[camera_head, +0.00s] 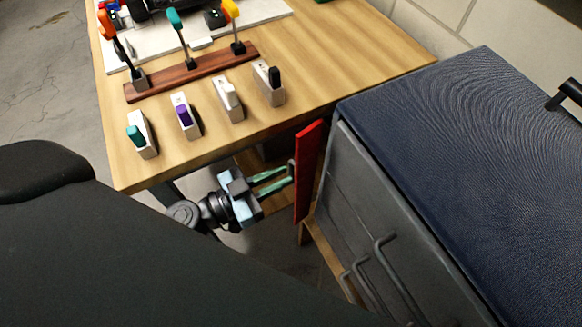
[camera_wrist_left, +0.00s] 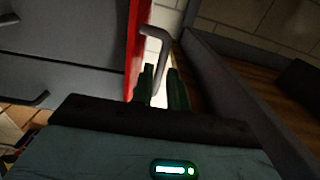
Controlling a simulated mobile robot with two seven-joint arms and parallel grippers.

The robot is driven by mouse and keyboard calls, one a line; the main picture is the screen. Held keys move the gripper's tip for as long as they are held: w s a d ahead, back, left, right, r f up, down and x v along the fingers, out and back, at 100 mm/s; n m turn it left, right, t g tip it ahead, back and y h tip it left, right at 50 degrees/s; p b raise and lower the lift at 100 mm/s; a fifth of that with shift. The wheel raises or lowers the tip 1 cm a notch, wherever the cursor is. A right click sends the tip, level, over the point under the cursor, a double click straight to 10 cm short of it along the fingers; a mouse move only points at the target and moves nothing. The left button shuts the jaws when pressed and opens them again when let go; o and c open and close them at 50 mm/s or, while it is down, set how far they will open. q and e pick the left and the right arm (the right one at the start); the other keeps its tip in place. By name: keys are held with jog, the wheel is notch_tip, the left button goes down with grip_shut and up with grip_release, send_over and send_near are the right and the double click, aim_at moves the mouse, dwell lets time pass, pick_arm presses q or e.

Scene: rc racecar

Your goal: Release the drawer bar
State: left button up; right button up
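The red drawer (camera_head: 307,172) stands pulled out at the side of the grey cabinet, under the table's right end; its red front also shows in the left wrist view (camera_wrist_left: 136,50). A grey bar handle (camera_wrist_left: 157,42) is fixed to it. My left gripper (camera_head: 288,174) points right at this bar, its two green fingers visibly apart. In the left wrist view the bar's end runs down between the fingertips (camera_wrist_left: 163,82), with a light gap beside it. The exact contact is hard to see. My right gripper is out of view.
The wooden table (camera_head: 330,85) above my left gripper holds several small switch blocks (camera_head: 188,116) and a dark wooden rack (camera_head: 190,73) with tools. The grey cabinet (camera_head: 365,190) with a blue top (camera_head: 450,130) stands close on the right, with more bar handles.

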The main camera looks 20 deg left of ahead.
aim_at(291, 172)
pick_arm(q)
jog(key=shift+x, duration=1.75)
grip_shut()
jog(key=m+g+h+b, duration=0.1)
jog(key=b, duration=0.1)
jog(key=w+m+g+h+b, duration=0.1)
jog(key=b, duration=0.1)
jog(key=shift+a+f+g+h, duration=0.2)
jog(key=shift+g+h, duration=0.1)
jog(key=shift+h, duration=0.1)
jog(key=shift+d+r+m+g+h+b, duration=0.1)
jog(key=shift+m+g+h+b, duration=0.2)
jog(key=shift+m+g+b, duration=0.15)
jog(key=shift+r, duration=0.1)
